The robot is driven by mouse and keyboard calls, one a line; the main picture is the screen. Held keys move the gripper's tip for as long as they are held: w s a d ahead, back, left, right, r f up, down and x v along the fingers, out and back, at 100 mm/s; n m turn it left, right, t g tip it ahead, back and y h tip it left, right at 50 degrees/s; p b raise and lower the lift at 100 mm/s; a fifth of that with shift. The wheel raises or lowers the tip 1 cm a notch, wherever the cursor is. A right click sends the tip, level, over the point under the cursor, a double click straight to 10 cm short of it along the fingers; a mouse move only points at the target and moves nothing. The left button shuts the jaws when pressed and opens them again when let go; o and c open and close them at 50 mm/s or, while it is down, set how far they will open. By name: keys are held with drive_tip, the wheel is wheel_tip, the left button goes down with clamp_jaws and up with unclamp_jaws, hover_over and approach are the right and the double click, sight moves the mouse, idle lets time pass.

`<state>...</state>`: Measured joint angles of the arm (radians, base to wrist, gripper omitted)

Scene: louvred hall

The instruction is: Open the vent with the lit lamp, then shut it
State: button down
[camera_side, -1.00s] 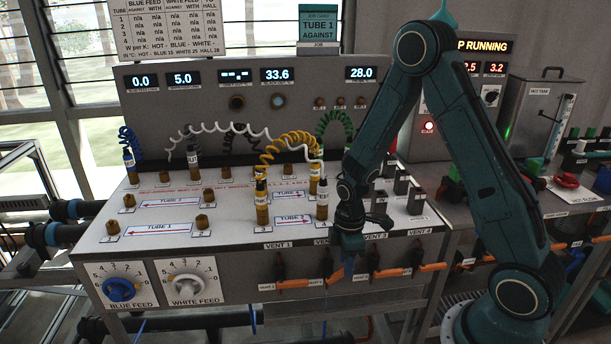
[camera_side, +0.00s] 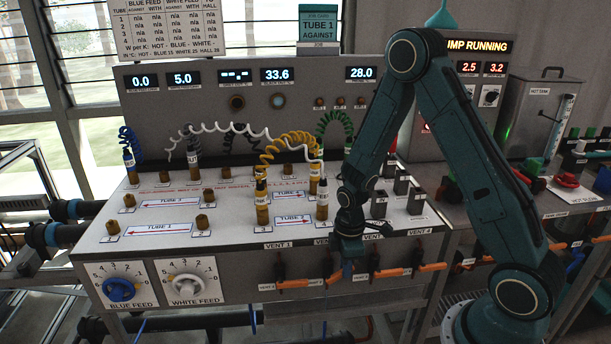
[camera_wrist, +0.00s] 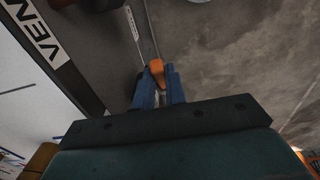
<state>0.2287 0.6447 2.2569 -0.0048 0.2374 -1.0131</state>
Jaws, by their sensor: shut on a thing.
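A row of vents with orange handles runs along the bench front: vent 1 (camera_side: 295,283), vent 2 (camera_side: 335,281), vent 3 (camera_side: 388,272) and vent 4 (camera_side: 433,267). My gripper (camera_side: 347,270) is in front of the row, between the vent 2 and vent 3 valve bodies. In the wrist view, its blue fingers (camera_wrist: 158,92) are shut on an orange handle (camera_wrist: 157,68). From the side this looks like the vent 2 handle, partly hidden by the fingers. I cannot make out a lit lamp at any vent.
The bench top (camera_side: 150,245) carries brass ports with coiled leads, standing close behind my gripper. Blue feed (camera_side: 122,289) and white feed (camera_side: 187,288) knobs are at the front left. A pump display (camera_side: 480,46) and a hot tank (camera_side: 535,110) stand at the right.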

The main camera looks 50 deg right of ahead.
drive_tip(key=shift+d, duration=0.1)
drive_tip(key=shift+s+d+f+t+y, duration=0.15)
drive_tip(key=shift+s+f+t+y, duration=0.1)
drive_tip(key=shift+t+y, duration=0.25)
drive_tip(key=c, duration=1.4)
unclamp_jaws()
drive_tip(key=shift+c, duration=0.2)
drive_tip(key=shift+r, duration=0.15)
wheel_tip(320, 180, up, 13)
drive_tip(key=s+d, duration=0.1)
drive_tip(key=shift+d+r, duration=0.15)
drive_tip(key=shift+r, duration=0.05)
drive_tip(key=shift+s, duration=0.1)
